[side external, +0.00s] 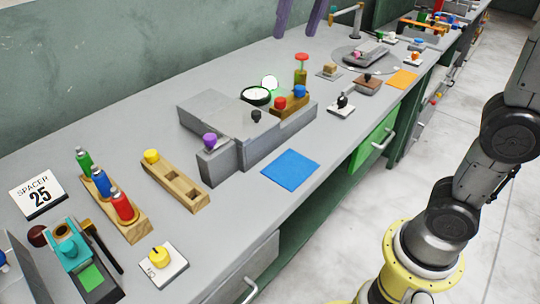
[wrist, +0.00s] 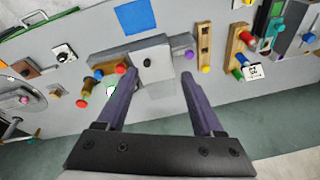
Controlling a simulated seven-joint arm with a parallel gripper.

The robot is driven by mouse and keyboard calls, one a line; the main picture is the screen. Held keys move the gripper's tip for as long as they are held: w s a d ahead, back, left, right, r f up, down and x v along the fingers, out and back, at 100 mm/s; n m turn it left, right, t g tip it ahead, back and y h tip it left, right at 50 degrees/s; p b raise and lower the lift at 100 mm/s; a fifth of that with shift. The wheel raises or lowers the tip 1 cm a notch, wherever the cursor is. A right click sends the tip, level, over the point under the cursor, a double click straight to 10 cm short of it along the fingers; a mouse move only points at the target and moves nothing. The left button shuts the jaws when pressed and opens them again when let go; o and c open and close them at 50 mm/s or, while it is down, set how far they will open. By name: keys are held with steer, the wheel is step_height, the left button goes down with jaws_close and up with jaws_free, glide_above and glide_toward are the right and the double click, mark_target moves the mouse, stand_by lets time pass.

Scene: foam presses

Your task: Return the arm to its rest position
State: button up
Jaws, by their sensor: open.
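My gripper (side external: 296,33) shows only as two dark purple fingers at the top of the side external view, high over the far part of the bench. In the wrist view, my gripper (wrist: 158,75) has its fingers wide apart with nothing between them. The grey stepped block (wrist: 148,57) lies beyond the fingertips, well apart from them. The grey block also stands mid-bench in the side external view (side external: 208,112). Most of the working arm is out of view.
The grey bench (side external: 330,135) carries a blue mat (side external: 290,170), a wooden rack with a yellow-topped piece (side external: 178,185), a rack with green, blue and red bottles (side external: 125,222), and a turntable (side external: 345,62). A green wall stands behind. The air around my gripper looks clear.

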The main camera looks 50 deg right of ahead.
steer(key=s+d+f+n+t, duration=0.1)
steer(key=s+d+f+n, duration=0.1)
steer(key=s+f, duration=0.6)
steer(key=s+d+f+n+t, duration=0.1)
steer(key=s+d+f, duration=0.1)
steer(key=s+f, duration=0.7)
steer(key=shift+s+f+n+t, duration=0.2)
steer(key=shift+f+n+t, duration=0.15)
steer(key=shift+f, duration=0.2)
steer(key=shift+c, duration=0.4)
